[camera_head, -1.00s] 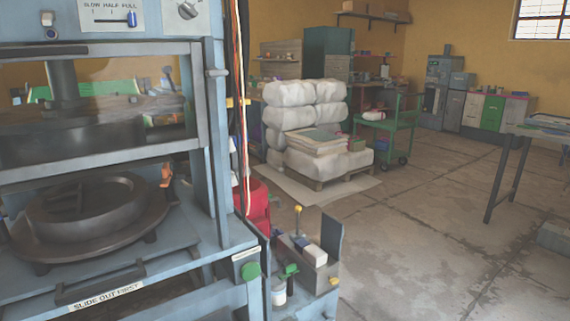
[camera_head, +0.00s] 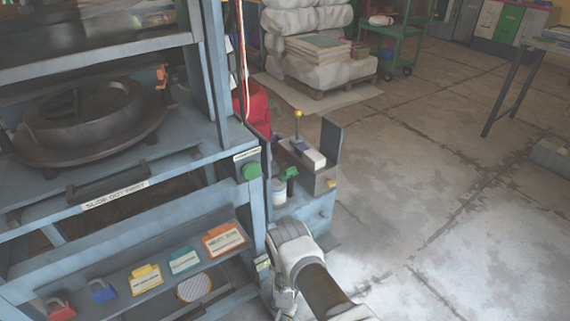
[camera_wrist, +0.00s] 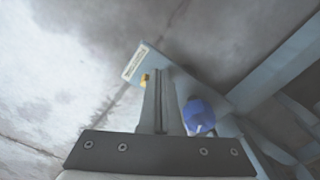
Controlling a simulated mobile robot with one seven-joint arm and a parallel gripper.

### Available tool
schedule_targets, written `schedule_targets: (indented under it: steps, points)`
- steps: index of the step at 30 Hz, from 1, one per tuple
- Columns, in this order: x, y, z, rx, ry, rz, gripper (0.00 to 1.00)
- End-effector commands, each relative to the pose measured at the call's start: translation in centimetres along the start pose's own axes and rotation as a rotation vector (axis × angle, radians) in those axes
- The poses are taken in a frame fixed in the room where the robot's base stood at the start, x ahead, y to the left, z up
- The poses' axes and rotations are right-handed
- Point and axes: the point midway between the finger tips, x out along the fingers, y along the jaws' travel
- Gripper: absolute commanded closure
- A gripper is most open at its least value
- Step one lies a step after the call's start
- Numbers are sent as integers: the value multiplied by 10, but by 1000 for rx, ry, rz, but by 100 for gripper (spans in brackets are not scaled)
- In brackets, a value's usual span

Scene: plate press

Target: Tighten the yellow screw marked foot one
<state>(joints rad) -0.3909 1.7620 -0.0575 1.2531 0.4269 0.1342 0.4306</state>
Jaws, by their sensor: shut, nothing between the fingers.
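In the wrist view, my gripper (camera_wrist: 159,72) points away from the camera with its two fingers pressed together and nothing between them. A small yellow piece (camera_wrist: 145,80), likely the yellow screw, shows just left of the fingertips, partly hidden by them. I cannot tell whether the fingers touch it. It sits by a blue-grey plate with a pale label (camera_wrist: 136,62), whose writing is too small to read. In the head view, my arm reaches down beside the press's right front post, and the gripper cannot be made out there.
A blue round knob (camera_wrist: 199,116) is right of the fingers in the wrist view. Blue-grey frame bars (camera_wrist: 275,70) run along the right. The press (camera_head: 130,190) fills the left of the head view, with a small bench (camera_head: 310,207) beside it. Concrete floor (camera_head: 440,240) is open on the right.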

Motion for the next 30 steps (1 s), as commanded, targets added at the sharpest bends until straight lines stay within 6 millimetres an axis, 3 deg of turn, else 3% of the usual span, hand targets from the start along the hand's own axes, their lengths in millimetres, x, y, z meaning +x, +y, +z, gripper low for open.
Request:
schedule_targets:
  steps: [30]
  points:
    - [-5, -7, 7, 0, -3, 2, 100]
